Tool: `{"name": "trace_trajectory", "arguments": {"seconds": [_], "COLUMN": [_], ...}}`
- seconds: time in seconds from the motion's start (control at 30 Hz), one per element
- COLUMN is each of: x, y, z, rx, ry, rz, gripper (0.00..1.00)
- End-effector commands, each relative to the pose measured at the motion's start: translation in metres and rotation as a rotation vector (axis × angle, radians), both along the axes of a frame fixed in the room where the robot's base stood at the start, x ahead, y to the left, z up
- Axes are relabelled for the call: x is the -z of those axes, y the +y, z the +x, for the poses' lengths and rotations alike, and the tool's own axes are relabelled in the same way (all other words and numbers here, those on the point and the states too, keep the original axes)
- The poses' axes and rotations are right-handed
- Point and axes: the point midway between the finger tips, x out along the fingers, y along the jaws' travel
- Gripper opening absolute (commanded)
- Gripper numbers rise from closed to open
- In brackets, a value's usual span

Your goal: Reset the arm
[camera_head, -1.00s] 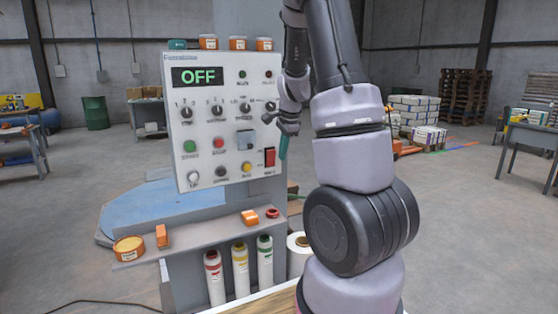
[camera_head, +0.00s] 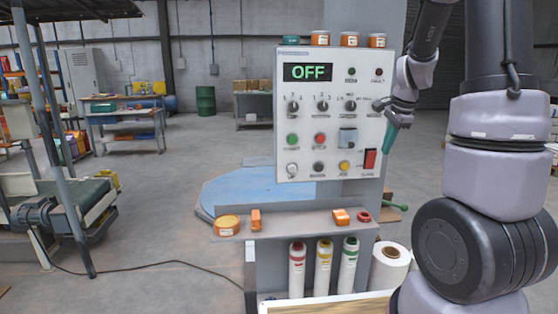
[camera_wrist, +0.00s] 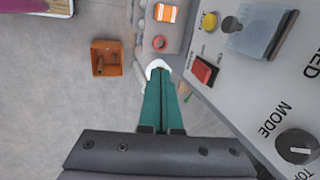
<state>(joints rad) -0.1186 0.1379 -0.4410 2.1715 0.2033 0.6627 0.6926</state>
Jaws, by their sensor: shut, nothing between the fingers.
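My arm rises on the right of the head view and bends over toward the control panel (camera_head: 305,118). My gripper (camera_head: 388,152) points down in front of the panel's right edge, near the red rocker switch (camera_head: 370,158). In the wrist view my gripper (camera_wrist: 159,75) shows two green fingers pressed together with nothing between them. The panel's display (camera_head: 307,72) reads OFF. In the wrist view the red switch (camera_wrist: 204,70) is to the right of the fingertips, apart from them.
A ledge (camera_head: 290,230) below the panel holds an orange tape roll (camera_head: 228,225) and small orange boxes. Several capped tubes (camera_head: 323,268) and a white roll (camera_head: 390,266) stand beneath. A conveyor (camera_head: 65,205) is at left. An orange bin (camera_wrist: 106,58) lies on the floor.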

Motion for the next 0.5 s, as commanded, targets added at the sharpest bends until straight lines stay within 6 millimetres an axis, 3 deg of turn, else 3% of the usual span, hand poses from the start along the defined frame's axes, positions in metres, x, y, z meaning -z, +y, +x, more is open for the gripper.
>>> {"name": "trace_trajectory", "arguments": {"seconds": [0.17,0.3,0.5], "x": [-0.058,-0.098,-0.136], "y": [0.043,0.077,0.116], "z": [-0.038,-0.08,-0.148], "rx": [-0.229,-0.439,-0.723], "ry": [-0.101,-0.186,-0.296], "rz": [-0.003,-0.05,-0.18], "gripper": [0.0,0.0,0.0]}}
